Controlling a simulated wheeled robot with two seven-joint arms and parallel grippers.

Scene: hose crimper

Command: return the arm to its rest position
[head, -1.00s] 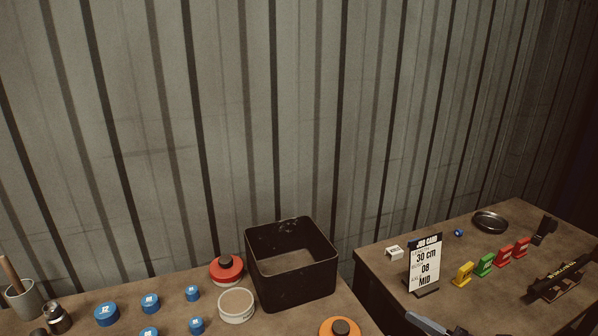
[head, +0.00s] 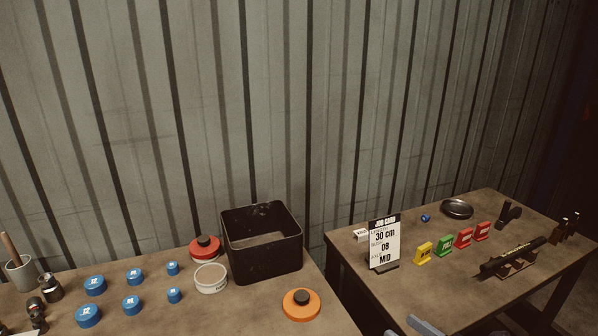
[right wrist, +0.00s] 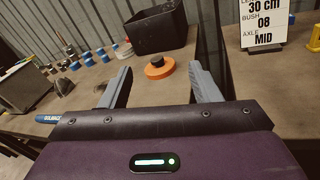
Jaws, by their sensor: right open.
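My right gripper (head: 408,328) shows only as grey fingertips at the bottom edge of the head view. The job card (head: 384,243) stands upright on the right bench and reads 30 cm, 08, MID. My left gripper is in neither view.
On the left bench are a black open bin (head: 262,265), a red knobbed disc (head: 205,248), a white round tub (head: 211,279) and several blue caps (head: 95,285). The right bench holds yellow, green and red blocks (head: 444,246), a dark dish (head: 457,209) and a black rail (head: 512,261).

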